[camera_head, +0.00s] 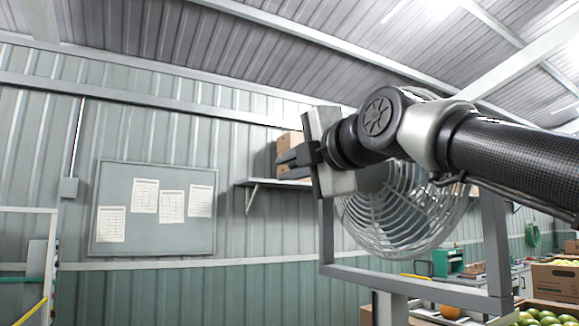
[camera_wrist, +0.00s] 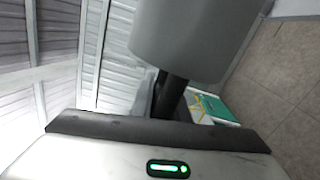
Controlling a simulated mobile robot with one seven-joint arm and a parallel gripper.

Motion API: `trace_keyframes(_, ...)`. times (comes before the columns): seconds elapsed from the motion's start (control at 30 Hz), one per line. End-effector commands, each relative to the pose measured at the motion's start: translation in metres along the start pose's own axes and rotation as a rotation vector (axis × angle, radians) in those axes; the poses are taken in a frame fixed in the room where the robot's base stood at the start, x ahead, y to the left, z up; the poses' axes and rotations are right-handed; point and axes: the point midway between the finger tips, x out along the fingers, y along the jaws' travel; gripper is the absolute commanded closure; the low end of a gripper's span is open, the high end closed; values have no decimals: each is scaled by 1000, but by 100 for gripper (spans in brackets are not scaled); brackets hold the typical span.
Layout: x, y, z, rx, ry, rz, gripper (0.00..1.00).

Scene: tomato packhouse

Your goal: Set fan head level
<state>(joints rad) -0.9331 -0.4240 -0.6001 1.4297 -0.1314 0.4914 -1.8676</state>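The fan head (camera_head: 385,222) is a round grey wire cage in the head view, right of centre. It sits within a square grey frame (camera_head: 415,281) on a post. My arm crosses in front of its upper part, so its top and hub are largely hidden. The cage looks tilted, but how far I cannot tell. My gripper (camera_head: 284,164) is left of the fan, with dark fingers pointing left, away from the cage. No object shows between them. In the wrist view, a dark finger (camera_wrist: 171,95) passes behind a grey rounded shape (camera_wrist: 195,38) that I cannot identify.
A wall shelf (camera_head: 262,183) with cardboard boxes (camera_head: 288,142) is behind my gripper. A notice board (camera_head: 155,238) hangs on the left wall. Crates of tomatoes (camera_head: 545,318) and a produce box (camera_head: 556,281) stand at lower right. The space left of my gripper looks clear.

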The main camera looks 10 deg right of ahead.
Motion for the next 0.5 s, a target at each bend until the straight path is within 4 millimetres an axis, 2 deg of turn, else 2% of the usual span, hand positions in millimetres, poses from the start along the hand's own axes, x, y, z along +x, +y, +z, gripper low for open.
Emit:
trace_keyframes(0.03,0,1,0,-1,-1,0,77)
trace_keyframes(0.1,0,1,0,-1,-1,0,69)
trace_keyframes(0.37,-1,1,0,1,-1,1,69)
trace_keyframes(0.5,-10,0,1,3,-1,2,69)
